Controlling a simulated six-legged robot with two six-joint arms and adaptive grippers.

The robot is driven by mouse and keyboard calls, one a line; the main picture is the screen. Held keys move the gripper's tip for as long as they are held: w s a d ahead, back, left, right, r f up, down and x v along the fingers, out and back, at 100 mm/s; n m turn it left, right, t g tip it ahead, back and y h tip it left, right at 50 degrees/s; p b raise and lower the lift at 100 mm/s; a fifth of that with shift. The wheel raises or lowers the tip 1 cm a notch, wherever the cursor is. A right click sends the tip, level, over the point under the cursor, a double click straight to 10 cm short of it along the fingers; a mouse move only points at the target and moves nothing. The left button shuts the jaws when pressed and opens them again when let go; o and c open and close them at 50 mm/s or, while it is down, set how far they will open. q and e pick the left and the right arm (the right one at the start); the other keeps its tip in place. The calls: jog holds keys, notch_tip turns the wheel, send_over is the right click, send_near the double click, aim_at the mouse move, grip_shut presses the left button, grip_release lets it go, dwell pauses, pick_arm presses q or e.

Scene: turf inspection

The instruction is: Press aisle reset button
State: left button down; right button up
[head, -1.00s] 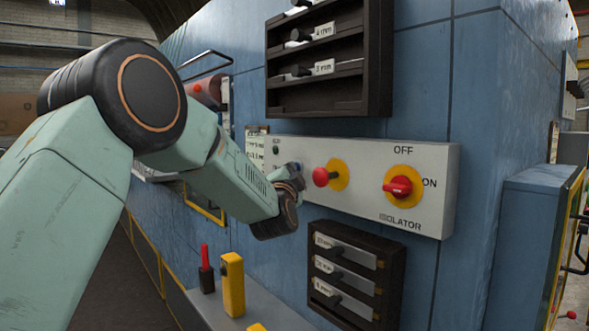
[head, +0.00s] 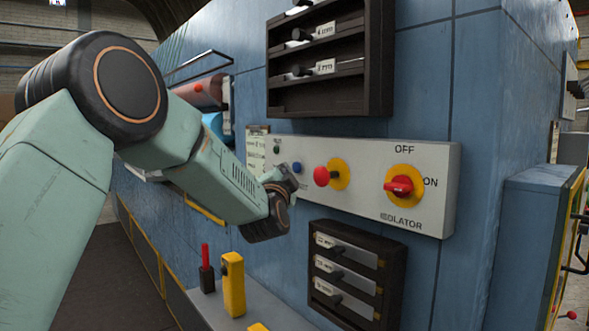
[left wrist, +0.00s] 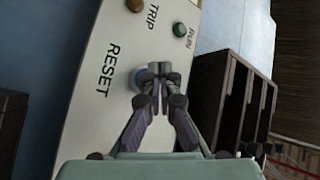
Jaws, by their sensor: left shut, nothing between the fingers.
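The blue button (head: 297,168) sits on the pale control panel (head: 365,185), left of a red knob. In the left wrist view the blue button (left wrist: 138,80) is beside the word RESET and is partly hidden behind my fingertips. My left gripper (head: 288,177) is shut and empty, just left of and below the blue button in the head view. In the left wrist view the left gripper (left wrist: 160,72) has its fingertips together in front of the button. A gap to the button shows in the head view. My right gripper is not in view.
A red mushroom knob (head: 321,176) and a red isolator switch (head: 398,187) are on the same panel. A green button (left wrist: 180,29) is by RUN. Dark racks (head: 330,60) are above and below (head: 355,275). A yellow block (head: 233,285) stands on the ledge.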

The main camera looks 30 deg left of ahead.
pick_arm(q)
jog(key=s, duration=0.1)
jog(key=s+a, duration=0.1)
jog(key=s, duration=0.2)
jog(key=shift+s+a, duration=0.2)
jog(key=shift+a, duration=0.15)
jog(key=shift+w, duration=0.1)
jog(key=shift+s, duration=0.2)
dwell(0.4)
jog(key=shift+w+f, duration=0.1)
jog(key=shift+w, duration=0.05)
